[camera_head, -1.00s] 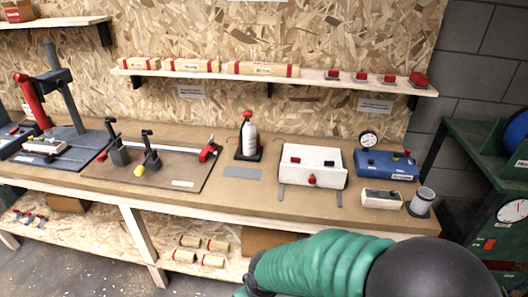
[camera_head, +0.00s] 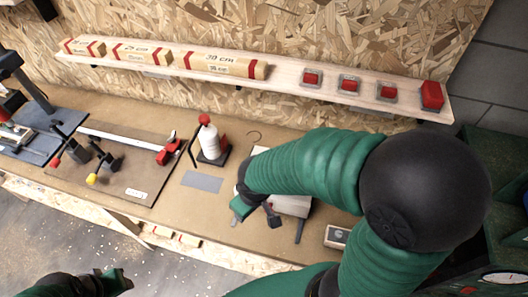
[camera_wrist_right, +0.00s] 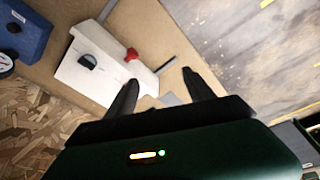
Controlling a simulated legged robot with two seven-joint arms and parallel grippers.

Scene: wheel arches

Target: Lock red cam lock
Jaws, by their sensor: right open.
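The white box (camera_wrist_right: 100,68) with the red cam lock (camera_wrist_right: 131,54) is in the right wrist view. The red lock is a small knob near the box's edge, and a black knob (camera_wrist_right: 87,61) sits on the box's top. In the head view my right forearm covers most of the white box (camera_head: 292,204), and the red lock is hidden. My right gripper (camera_head: 256,213) is open and empty over the box's left front. Its two fingers (camera_wrist_right: 161,92) show apart in the wrist view, clear of the red lock. My left gripper (camera_head: 112,279) hangs at the lower left, away from the bench; its jaws are unclear.
A clamp board (camera_head: 137,186) is further left. A shelf (camera_head: 290,74) with blocks and red buttons runs behind. The blue box (camera_wrist_right: 22,28) is beside the white box.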

